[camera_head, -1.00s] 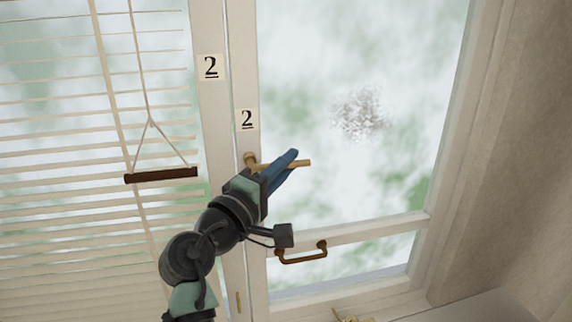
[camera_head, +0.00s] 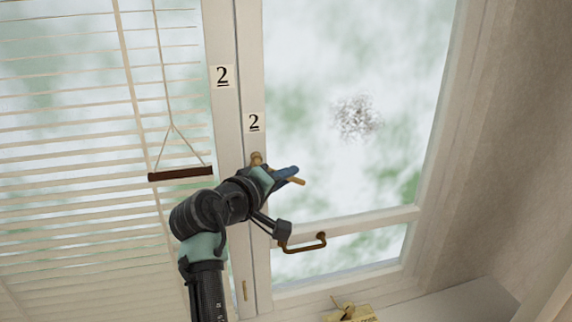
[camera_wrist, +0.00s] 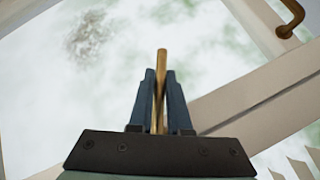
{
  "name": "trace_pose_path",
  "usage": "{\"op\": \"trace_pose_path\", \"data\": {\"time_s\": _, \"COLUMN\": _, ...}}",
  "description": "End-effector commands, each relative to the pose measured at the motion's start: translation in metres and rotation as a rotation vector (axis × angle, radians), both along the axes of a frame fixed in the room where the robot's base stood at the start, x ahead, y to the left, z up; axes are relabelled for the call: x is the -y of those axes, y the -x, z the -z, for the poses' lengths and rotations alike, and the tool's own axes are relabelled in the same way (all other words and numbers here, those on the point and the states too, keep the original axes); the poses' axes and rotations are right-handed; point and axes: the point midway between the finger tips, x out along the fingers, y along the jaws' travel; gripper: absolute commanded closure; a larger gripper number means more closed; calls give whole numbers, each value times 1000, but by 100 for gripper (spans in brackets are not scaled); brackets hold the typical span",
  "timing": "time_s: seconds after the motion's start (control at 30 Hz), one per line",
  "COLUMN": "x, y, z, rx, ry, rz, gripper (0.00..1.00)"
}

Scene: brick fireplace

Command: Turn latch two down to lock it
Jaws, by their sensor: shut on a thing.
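Latch two is a brass handle (camera_head: 298,181) on the window frame, just below the lower "2" label (camera_head: 254,122). Its round pivot (camera_head: 257,159) sits on the white frame. The handle extends to the right and tilts slightly downward at its tip. My gripper (camera_head: 289,172) is shut on the handle, with its blue fingers on either side of it. In the wrist view the handle (camera_wrist: 161,62) stands between the two fingers (camera_wrist: 160,100) and its end sticks out past their tips. Part of the handle near the pivot is hidden by my gripper.
A brass pull handle (camera_head: 304,244) is on the window's lower rail, below my gripper. White blinds with a dark wooden pull bar (camera_head: 180,173) hang at the left. A tag or small item (camera_head: 350,312) lies on the sill (camera_head: 445,305).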

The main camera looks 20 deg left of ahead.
Motion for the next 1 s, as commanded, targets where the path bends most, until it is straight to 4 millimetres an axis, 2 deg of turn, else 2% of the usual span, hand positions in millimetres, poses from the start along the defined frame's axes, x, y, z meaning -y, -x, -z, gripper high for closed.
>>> {"op": "trace_pose_path", "data": {"time_s": 1.0, "x": -34, "y": 23, "z": 26, "rx": -512, "ry": -756, "rz": 0, "gripper": 100}}
